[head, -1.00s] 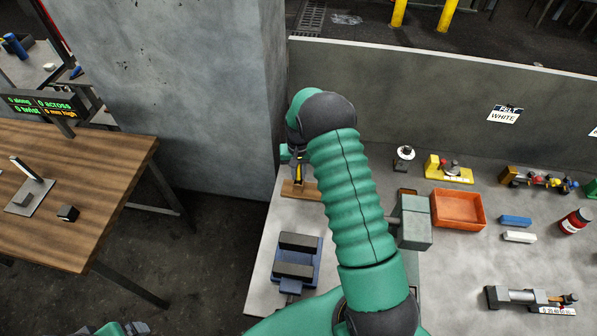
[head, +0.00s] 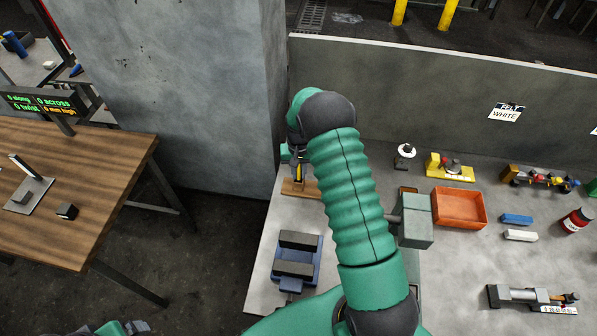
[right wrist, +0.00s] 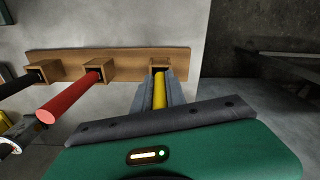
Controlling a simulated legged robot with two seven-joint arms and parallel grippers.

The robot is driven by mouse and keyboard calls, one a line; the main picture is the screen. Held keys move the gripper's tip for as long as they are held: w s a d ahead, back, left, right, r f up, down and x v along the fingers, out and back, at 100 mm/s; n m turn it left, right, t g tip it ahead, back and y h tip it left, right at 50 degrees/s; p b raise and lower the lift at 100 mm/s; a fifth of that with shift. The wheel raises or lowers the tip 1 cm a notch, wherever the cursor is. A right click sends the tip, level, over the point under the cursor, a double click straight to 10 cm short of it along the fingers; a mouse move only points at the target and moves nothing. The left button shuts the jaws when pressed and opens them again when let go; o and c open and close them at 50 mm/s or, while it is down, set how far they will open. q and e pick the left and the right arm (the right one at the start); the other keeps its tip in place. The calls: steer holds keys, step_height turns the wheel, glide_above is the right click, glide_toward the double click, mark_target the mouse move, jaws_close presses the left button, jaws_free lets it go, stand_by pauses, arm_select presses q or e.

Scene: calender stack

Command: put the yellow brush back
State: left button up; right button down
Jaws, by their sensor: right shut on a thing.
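My right gripper (head: 298,172) is at the wooden brush rack (head: 292,188) on the left end of the grey bench. In the right wrist view the gripper (right wrist: 161,84) is shut on the yellow brush (right wrist: 159,94), with a finger on each side of its handle. The handle's far end meets the rightmost socket of the rack (right wrist: 125,55); how deep it sits there is hidden. Only a green and dark part of my left arm shows at the bottom left of the head view; its fingers do not show.
A red handle (right wrist: 72,97) sticks out of the neighbouring socket, left of the yellow one. A blue fixture with dark blocks (head: 297,262) lies nearer on the bench. An orange tray (head: 459,208) is to the right. A grey pillar (head: 190,90) stands left of the rack.

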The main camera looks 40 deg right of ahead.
steer(key=c, duration=1.3)
jaws_free()
step_height(320, 180, up, 16)
steer(key=b, duration=0.2)
steer(key=shift+r+b, duration=0.1)
steer(key=shift+b, duration=0.3)
steer(key=shift+r, duration=0.3)
